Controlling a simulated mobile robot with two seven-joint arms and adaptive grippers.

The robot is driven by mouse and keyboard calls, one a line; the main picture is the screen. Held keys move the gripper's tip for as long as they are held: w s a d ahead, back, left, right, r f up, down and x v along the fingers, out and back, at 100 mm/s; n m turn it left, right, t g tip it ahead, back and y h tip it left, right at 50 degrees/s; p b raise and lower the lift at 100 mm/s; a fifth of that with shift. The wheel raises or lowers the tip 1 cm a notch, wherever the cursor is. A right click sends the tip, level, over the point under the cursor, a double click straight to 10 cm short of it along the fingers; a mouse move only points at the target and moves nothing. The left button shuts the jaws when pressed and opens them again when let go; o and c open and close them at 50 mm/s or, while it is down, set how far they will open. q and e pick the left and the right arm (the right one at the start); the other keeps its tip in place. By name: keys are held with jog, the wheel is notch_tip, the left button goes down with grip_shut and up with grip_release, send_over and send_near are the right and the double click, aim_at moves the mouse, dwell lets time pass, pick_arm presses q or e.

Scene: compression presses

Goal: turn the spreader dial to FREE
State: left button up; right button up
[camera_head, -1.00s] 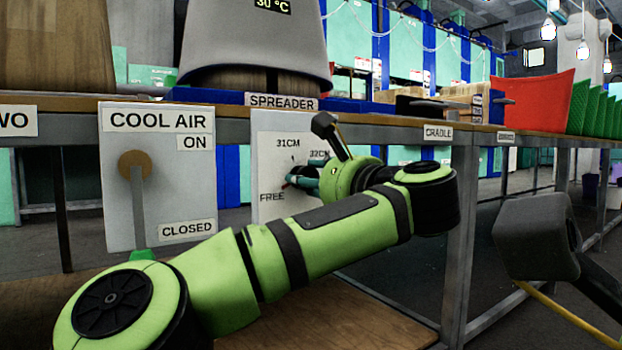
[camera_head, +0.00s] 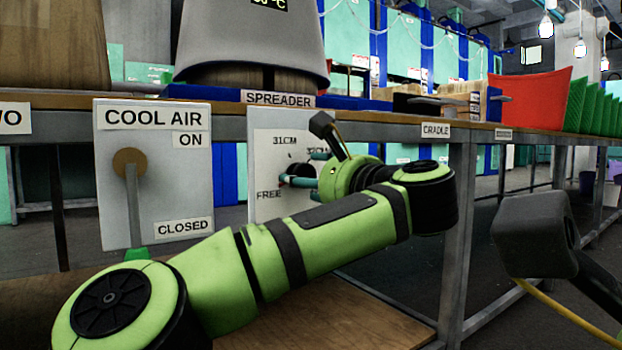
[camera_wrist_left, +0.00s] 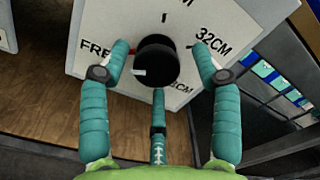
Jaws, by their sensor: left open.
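The spreader dial is a black round knob (camera_wrist_left: 157,62) on a white panel (camera_head: 268,150) marked FREE, 31CM and 32CM. In the left wrist view, the white mark on the knob points left and slightly down, on the FREE side, near a small red mark on the panel. My left gripper (camera_wrist_left: 160,75) is open, its teal fingers spread around the knob, with visible gaps on left and right. The head view shows the left gripper (camera_head: 298,172) at the dial, partly hidden by its own wrist. My right gripper is out of view.
A cool air panel (camera_head: 155,190) with a lever stands left of the dial panel. The bench edge (camera_head: 390,125) runs above, with the SPREADER label (camera_head: 278,99). A bench leg (camera_head: 459,240) stands right of my left arm. A red bin (camera_head: 533,100) stands at the right.

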pick_arm(q)
jog(key=shift+s, duration=0.1)
jog(key=v, duration=1.2)
